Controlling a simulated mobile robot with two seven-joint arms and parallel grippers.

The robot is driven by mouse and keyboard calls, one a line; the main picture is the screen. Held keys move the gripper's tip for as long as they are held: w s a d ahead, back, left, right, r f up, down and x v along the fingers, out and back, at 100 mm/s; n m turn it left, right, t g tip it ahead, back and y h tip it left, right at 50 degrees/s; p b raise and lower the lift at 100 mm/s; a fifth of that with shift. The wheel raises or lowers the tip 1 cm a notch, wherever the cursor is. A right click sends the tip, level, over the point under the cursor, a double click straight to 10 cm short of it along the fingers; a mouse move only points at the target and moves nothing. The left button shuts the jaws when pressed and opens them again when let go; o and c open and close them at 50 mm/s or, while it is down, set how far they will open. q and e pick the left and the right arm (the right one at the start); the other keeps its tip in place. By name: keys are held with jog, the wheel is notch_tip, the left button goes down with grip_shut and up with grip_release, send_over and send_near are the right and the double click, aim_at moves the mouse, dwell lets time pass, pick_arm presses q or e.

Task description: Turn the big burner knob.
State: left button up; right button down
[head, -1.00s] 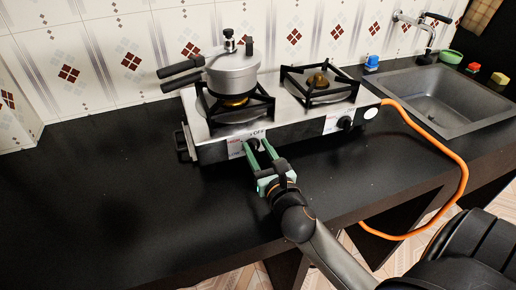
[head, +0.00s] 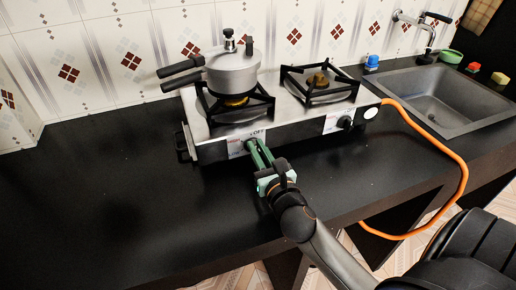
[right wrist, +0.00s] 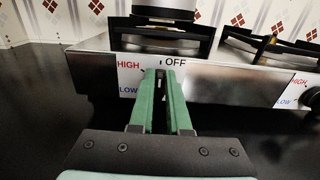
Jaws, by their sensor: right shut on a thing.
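The two-burner stove (head: 212,152) stands on the black counter. The big burner knob is on its left front panel, below the pot, and is almost fully hidden by my right gripper's fingers. The printed dial plate (right wrist: 128,79) around it reads HIGH, LOW and OFF in the right wrist view. My right gripper (head: 253,147) reaches the panel from the front and is shut on the knob. In the right wrist view the green fingers (right wrist: 161,76) are close together at the plate, just below left of OFF. My left gripper is not in view.
A metal pot (head: 232,74) sits on the left burner, its handles pointing left. The small burner knob (head: 345,123) is at the right of the panel. An orange hose (head: 462,165) curves down from the stove's right side. The counter left of the stove is clear.

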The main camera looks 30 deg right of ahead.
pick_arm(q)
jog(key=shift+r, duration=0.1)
